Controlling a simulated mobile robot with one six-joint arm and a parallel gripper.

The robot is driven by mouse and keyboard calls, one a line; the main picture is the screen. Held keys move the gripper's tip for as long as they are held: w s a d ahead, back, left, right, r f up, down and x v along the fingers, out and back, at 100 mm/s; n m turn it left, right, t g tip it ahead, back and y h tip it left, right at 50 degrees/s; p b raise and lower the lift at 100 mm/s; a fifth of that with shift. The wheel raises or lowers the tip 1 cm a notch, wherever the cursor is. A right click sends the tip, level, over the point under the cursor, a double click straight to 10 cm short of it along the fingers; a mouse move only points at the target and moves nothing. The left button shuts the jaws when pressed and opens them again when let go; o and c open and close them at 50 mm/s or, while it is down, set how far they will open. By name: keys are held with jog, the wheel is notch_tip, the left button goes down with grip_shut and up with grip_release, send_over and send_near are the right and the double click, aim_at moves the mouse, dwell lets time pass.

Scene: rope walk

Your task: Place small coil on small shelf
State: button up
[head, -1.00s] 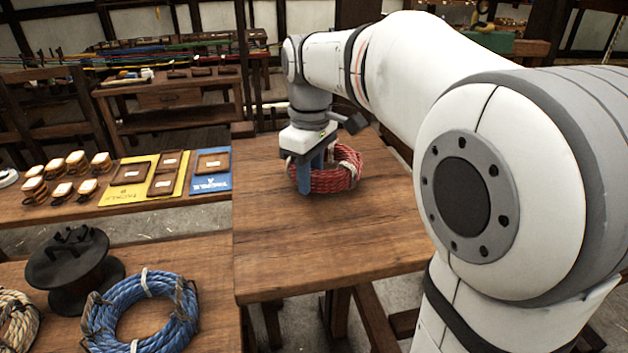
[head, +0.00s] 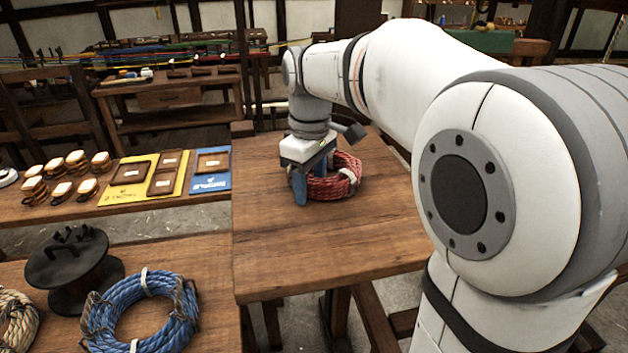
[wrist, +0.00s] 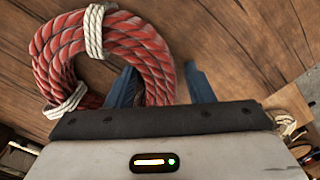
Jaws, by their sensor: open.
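A red rope coil (head: 338,183) with white ties lies flat on a wooden tabletop (head: 330,240); it also shows in the wrist view (wrist: 80,50). My gripper (head: 308,182) is down at the coil's left side. In the wrist view my gripper (wrist: 162,86) is open, with one blue finger inside the ring and the other outside it, the rope's band between them with a gap on the outer side. No shelf is clearly marked as the small shelf; I cannot tell whether this tabletop is it.
A blue rope coil (head: 143,312), a black spool (head: 75,268) and a tan coil (head: 18,325) are on the lower left table. Several small bundles (head: 75,160) and yellow (head: 125,193) and blue (head: 210,183) boards lie at left. The tabletop's front is clear.

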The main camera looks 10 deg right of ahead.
notch_tip(320, 180, up, 12)
jog(key=shift+r+p, duration=0.15)
jog(key=shift+p, duration=0.15)
dwell(0.3)
